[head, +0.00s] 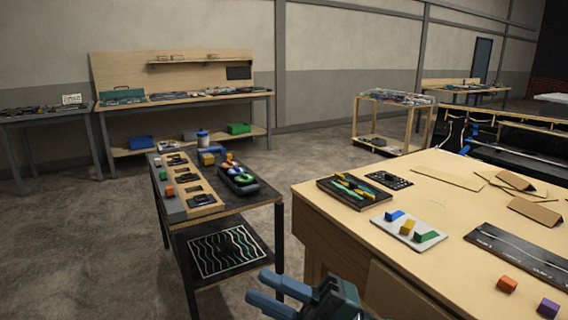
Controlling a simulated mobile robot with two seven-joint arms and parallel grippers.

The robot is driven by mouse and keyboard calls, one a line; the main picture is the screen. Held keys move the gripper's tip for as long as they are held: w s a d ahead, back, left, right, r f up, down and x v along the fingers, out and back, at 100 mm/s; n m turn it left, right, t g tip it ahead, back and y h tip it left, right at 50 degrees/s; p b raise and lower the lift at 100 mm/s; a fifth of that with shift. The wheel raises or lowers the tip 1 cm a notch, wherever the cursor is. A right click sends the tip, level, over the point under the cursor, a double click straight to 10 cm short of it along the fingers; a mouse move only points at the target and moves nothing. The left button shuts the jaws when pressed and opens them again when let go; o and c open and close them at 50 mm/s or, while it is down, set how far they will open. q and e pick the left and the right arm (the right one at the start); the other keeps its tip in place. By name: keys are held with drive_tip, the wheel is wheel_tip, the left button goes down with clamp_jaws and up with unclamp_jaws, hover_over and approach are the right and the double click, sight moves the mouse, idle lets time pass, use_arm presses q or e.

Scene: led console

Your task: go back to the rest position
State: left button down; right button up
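My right gripper (258,286) shows at the bottom of the head view, a little left of the middle. Its two blue-grey fingers point left and stand apart with nothing between them, so it is open and empty. It is in front of the small dark table (236,208) and left of the large wooden workbench (318,203). My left gripper is not in view.
The small table bears a wooden panel with colored blocks (205,211) and a dark tray with colored pieces (238,180). The workbench bears a white plate with blocks (408,236), an orange block (507,284) and a purple block (548,308). Grey floor (90,260) is clear at left.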

drive_tip(key=w+d+f+m+t+h+p, duration=0.1)
drive_tip(key=d+f+m+t+h, duration=0.55)
drive_tip(key=m, duration=0.55)
drive_tip(key=w+d+f+m+t+h+p, duration=0.1)
drive_tip(key=d+f+m+t+h, duration=0.2)
drive_tip(key=f+m+t+h, duration=0.65)
drive_tip(key=s+d+f+m+g+h, duration=0.2)
drive_tip(key=s+d+f+m+g, duration=0.1)
drive_tip(key=f, duration=0.4)
drive_tip(key=s+d+f+m+g+h, duration=0.2)
drive_tip(key=s+f+m+g, duration=0.3)
drive_tip(key=s+f, duration=0.3)
drive_tip(key=shift+s+d+p, duration=0.3)
drive_tip(key=shift+d, duration=0.35)
drive_tip(key=shift+m, duration=0.25)
